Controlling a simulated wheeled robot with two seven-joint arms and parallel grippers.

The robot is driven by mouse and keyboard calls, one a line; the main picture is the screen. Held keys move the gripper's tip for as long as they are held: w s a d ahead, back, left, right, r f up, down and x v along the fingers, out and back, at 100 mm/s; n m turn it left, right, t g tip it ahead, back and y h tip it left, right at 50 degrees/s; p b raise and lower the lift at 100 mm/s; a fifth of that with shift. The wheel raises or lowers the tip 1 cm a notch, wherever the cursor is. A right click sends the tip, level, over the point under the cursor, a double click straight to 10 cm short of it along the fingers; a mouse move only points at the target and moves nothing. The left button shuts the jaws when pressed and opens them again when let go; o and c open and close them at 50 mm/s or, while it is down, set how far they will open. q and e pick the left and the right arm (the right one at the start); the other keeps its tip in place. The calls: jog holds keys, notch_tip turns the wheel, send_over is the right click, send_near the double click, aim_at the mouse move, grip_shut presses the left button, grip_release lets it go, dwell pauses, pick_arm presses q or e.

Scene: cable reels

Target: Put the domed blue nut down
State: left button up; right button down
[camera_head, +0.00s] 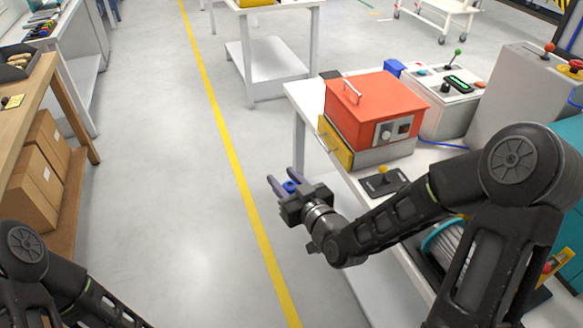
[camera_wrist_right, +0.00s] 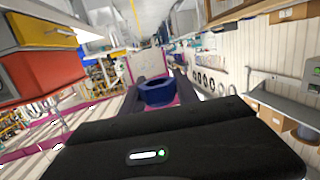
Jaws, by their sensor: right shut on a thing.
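The domed blue nut (camera_head: 290,186) is between the fingers of my right gripper (camera_head: 286,184) in the head view. The gripper is shut on it and holds it in the air over the floor, to the left of the white table. In the right wrist view the blue nut (camera_wrist_right: 158,93) shows its ring-like face between the fingers, with nothing under it. My left arm shows only at the lower left corner of the head view, and its gripper is out of frame.
The white table (camera_head: 301,92) bears an orange box (camera_head: 365,105) with a handle, a control box (camera_head: 447,103) and a small black joystick plate (camera_head: 384,182). A cable reel (camera_head: 450,243) sits behind my right arm. A wooden bench (camera_head: 45,80) stands at left. Open floor lies between.

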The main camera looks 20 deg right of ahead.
jog(key=s+a+f+n+g+y, duration=0.2)
jog(key=a+n+g+y, duration=0.2)
jog(key=a, duration=0.3)
jog(key=s+a+f+n+g+y, duration=0.1)
jog(key=a+f+n+g+y, duration=0.1)
jog(key=a+n+g+y, duration=0.2)
jog(key=a+n+y, duration=0.2)
jog(key=a+y, duration=0.1)
jog(key=shift+s+a+g, duration=0.3)
jog(key=shift+s, duration=0.05)
pick_arm(q)
jog(key=shift+c, duration=0.2)
